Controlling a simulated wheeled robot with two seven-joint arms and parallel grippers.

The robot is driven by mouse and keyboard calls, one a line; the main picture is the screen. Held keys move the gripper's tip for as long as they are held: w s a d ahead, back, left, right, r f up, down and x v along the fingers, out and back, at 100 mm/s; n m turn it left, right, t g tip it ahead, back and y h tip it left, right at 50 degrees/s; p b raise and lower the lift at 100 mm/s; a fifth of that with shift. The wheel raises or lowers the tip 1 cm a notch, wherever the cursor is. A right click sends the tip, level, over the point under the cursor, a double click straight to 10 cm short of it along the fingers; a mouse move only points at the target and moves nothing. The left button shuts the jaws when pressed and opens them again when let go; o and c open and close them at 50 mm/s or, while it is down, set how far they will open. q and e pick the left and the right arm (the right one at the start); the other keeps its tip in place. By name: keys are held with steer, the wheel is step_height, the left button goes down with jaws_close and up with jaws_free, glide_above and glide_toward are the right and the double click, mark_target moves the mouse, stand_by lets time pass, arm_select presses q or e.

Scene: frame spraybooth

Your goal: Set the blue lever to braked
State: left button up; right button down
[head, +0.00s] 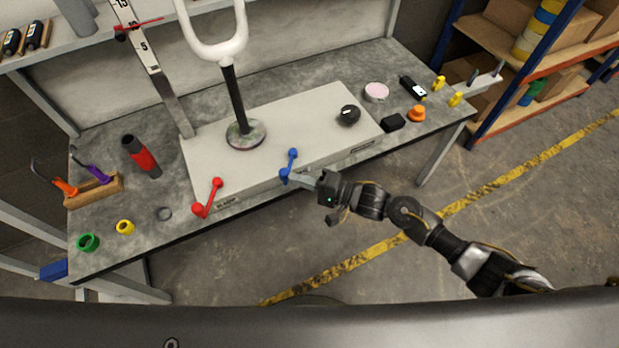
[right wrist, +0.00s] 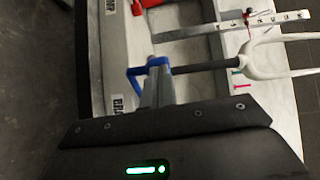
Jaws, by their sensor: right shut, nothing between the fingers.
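The blue lever (head: 291,163) stands at the front edge of the pale base plate (head: 270,160), its knob end up and leaning slightly right in the head view. My right gripper (head: 292,176) is shut, with its fingertips at the lever's lower end. In the right wrist view the blue lever (right wrist: 136,71) shows at and just beyond the fingertips (right wrist: 157,70). Whether they touch cannot be told. My left gripper is not in view.
A red lever (head: 208,198) stands left along the same plate edge. A white frame (head: 215,45) on a black post rises from the plate. A black knob (head: 348,115) sits at right. Loose rings and tools lie on the bench. The floor in front is clear.

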stand_by(0.3)
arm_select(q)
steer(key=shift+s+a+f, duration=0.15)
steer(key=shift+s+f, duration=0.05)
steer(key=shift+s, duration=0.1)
arm_select(e)
steer(key=v, duration=1)
steer(key=shift+s+d, duration=0.25)
steer(key=shift+d, duration=0.1)
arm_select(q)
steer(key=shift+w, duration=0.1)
